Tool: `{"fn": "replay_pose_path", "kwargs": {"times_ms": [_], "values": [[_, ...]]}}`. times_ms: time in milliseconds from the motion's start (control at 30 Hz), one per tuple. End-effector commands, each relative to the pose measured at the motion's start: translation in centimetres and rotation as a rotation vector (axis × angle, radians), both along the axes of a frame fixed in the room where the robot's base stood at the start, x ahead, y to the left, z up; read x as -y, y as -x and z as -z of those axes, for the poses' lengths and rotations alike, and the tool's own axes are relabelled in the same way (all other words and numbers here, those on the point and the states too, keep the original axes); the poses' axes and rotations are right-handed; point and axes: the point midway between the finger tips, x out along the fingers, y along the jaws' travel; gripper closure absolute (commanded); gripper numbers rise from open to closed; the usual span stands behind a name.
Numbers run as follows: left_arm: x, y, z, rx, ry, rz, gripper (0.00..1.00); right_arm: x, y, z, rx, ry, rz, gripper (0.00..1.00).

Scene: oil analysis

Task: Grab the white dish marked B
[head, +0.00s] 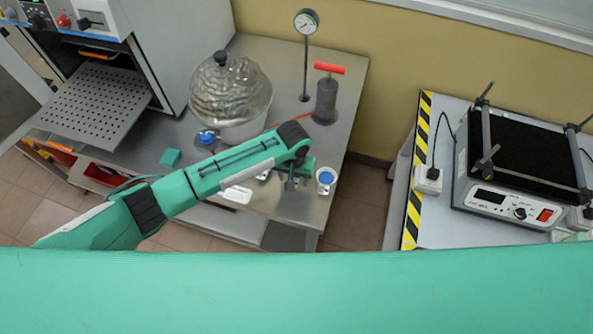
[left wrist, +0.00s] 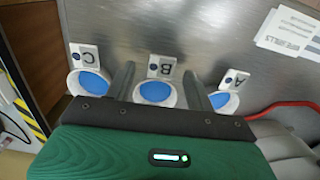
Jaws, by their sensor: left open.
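My left arm reaches over the metal table, and my left gripper (head: 292,183) points down near its front right part. In the left wrist view the gripper (left wrist: 159,72) is open. The white dish marked B (left wrist: 137,92), with a blue round inside, sits between its two fingers, beside a card lettered B (left wrist: 164,68). I cannot tell whether the fingers touch it. Dish C (left wrist: 73,84) is left of the fingers and dish A (left wrist: 233,104) right of them. In the head view a blue-centred white dish (head: 325,188) shows right of the gripper. My right gripper is not in view.
On the metal table (head: 345,75) stand a glass-domed vessel (head: 230,90), a gauge on a stand (head: 306,22) and a red-handled pump (head: 326,100). An oven with a perforated shelf (head: 95,105) is at left. A second table with a black-topped device (head: 520,150) is at right.

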Motion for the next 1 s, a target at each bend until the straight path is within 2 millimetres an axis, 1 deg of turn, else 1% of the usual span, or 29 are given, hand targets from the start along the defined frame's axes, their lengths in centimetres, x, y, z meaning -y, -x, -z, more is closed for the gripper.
{"fn": "replay_pose_path", "kwargs": {"times_ms": [33,100,200,400,433,567,600,667,700,1000], "values": [[0.0,0.1,0.6,-0.002,-0.002,0.0,0.45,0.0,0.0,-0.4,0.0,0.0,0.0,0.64],[-0.1,0.1,1.3,-0.002,-0.002,0.001,0.45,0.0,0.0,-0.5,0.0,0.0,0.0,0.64],[-0.1,0.0,1.8,-0.001,-0.001,0.001,0.45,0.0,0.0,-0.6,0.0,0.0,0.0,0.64],[-0.1,0.0,2.0,0.0,-0.001,0.001,0.45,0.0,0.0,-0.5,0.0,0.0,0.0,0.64],[-0.1,0.0,2.0,0.0,-0.001,0.001,0.47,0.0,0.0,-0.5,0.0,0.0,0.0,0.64],[-0.1,0.1,1.9,0.0,-0.001,0.001,0.73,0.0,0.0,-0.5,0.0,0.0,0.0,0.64],[-0.1,0.1,1.9,0.0,-0.001,0.001,0.81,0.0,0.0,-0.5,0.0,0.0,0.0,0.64],[-0.1,0.0,1.9,0.0,-0.001,0.001,0.93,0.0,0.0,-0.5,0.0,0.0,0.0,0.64],[-0.1,0.0,1.9,0.0,-0.001,0.001,0.94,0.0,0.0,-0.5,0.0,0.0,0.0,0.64],[0.0,0.0,1.7,0.001,0.0,0.001,0.94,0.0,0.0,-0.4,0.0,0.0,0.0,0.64]]}}
